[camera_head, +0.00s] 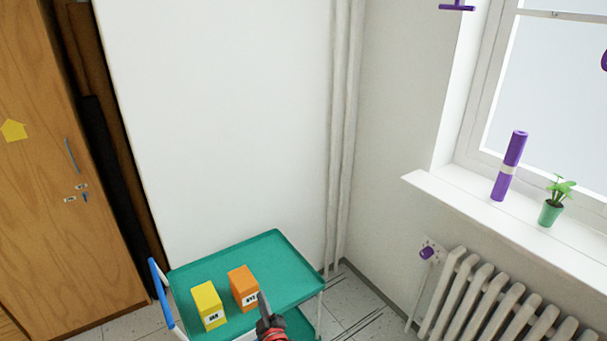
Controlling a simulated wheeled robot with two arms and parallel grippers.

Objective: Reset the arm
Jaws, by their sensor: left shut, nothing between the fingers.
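My left gripper (263,306) shows at the bottom middle of the head view, dark with a red part below it. It is shut and holds nothing. Its tip is beside the lower right of an orange box (243,287) in the picture; I cannot tell whether they touch. The orange box stands upright on a teal cart (285,258). A yellow box (208,305) stands to its left on the same cart. My right gripper is not in view.
A wooden cabinet (60,180) stands at the left, near the cart's blue handle (160,290). A radiator (490,300) is at the lower right under a windowsill (470,208) with a purple tube (509,167) and a potted plant (552,210). The cart's far right top is clear.

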